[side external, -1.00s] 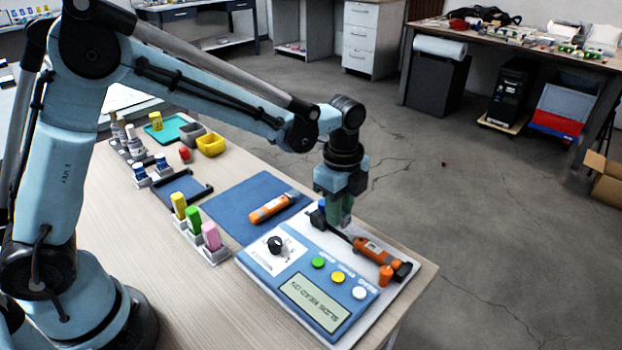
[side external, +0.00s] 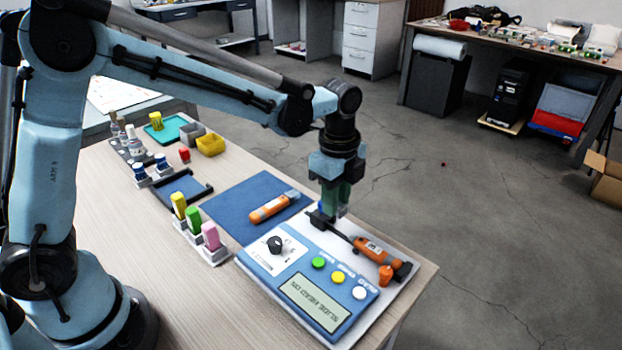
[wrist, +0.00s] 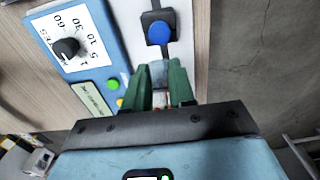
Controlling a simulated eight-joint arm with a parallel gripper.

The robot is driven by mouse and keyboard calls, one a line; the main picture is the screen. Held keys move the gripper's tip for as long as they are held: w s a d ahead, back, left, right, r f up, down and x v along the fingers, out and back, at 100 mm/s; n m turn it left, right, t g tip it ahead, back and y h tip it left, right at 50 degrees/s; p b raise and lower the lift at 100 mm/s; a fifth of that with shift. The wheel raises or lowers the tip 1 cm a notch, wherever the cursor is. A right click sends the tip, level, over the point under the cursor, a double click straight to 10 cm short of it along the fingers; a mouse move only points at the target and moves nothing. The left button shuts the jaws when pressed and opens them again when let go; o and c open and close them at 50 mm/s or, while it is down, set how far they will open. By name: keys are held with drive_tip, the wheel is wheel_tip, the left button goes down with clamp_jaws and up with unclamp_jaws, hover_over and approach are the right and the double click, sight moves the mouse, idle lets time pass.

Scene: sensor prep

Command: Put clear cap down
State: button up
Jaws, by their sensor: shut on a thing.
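My gripper (side external: 336,207) is above the back edge of the white base plate (side external: 408,283). In the wrist view, its green fingers (wrist: 159,74) are closed on a small, pale, see-through piece, which looks like the clear cap (wrist: 157,71). Its outline is faint, and the fingers hide most of it. A blue round piece on a black square holder (wrist: 159,33) is just beyond the fingertips. I cannot tell whether the cap touches anything below.
A blue console (side external: 286,292) with a knob, buttons and display is beside the gripper. An orange device (side external: 372,248) lies on the plate; another orange device (side external: 268,208) lies on the blue mat (side external: 240,192). Yellow, green and pink items (side external: 210,236) stand in holders.

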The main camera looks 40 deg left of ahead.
drive_tip(key=s+a+r, duration=0.2)
drive_tip(key=s+a, duration=0.2)
drive_tip(key=s, duration=0.4)
drive_tip(key=s+a+r, duration=0.2)
drive_tip(key=s+a, duration=0.2)
drive_tip(key=s, duration=0.3)
hover_over(229, 222)
wheel_tip(229, 222, down, 7)
drive_tip(key=shift+r, duration=0.1)
drive_tip(key=shift+f, duration=2)
drive_tip(key=shift+f, duration=0.2)
drive_tip(key=o, duration=0.8)
drive_tip(key=shift+r, duration=0.1)
